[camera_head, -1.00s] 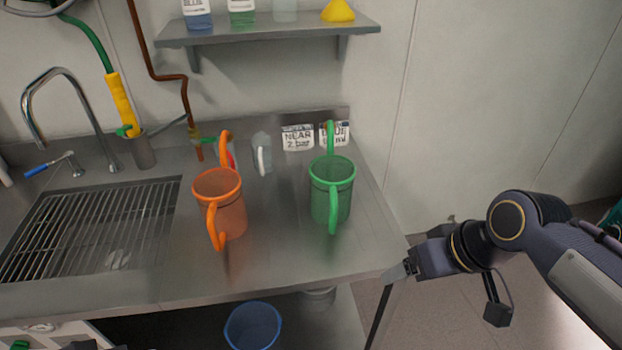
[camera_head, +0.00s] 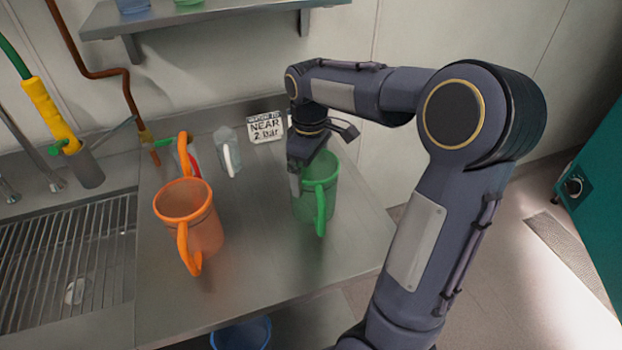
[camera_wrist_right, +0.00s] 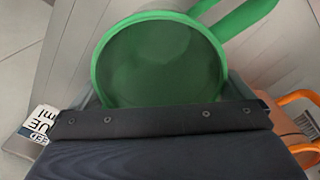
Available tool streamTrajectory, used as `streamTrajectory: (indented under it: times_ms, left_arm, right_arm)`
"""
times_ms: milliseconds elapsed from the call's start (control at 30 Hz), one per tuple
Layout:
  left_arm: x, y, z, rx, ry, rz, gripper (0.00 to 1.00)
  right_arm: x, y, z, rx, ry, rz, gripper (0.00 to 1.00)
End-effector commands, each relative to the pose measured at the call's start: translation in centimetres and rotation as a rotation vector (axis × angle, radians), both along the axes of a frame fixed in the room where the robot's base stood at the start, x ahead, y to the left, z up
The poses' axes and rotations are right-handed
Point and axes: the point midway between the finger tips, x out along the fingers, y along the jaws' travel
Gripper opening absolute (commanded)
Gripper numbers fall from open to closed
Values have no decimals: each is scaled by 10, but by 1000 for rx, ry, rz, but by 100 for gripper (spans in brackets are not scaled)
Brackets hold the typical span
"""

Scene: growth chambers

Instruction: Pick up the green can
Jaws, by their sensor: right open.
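The green can (camera_head: 325,192), a translucent can with a handle and a spout, stands upright on the steel counter (camera_head: 262,265) near its right end. My right gripper (camera_head: 296,186) points down at the can's left and back side, and it hides part of the rim. It is open. In the right wrist view the can's round mouth (camera_wrist_right: 160,62) lies right in front of the gripper body; the fingertips are hidden there, so I cannot tell whether they touch the can. My left gripper is not in view.
An orange can (camera_head: 190,228) stands to the left of the green one. A clear bottle (camera_head: 227,150) and a small sign (camera_head: 265,127) are behind. The sink grate (camera_head: 60,260) lies at the left, a shelf (camera_head: 200,18) above, a blue bucket (camera_head: 240,334) below.

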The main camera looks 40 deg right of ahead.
Motion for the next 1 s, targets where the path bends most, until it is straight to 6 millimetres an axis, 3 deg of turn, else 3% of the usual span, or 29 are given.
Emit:
streamTrajectory:
  times_ms: [133, 400, 667, 1000]
  left_arm:
    - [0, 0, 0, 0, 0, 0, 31]
    - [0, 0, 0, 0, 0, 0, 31]
    - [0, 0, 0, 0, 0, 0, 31]
    - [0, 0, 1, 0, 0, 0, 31]
  right_arm:
    - [0, 0, -18, 0, 1, 0, 100]
    - [0, 0, -21, 0, -2, 0, 100]
    - [0, 0, -21, 0, -2, 0, 68]
    - [0, 0, -16, 0, -3, 0, 68]
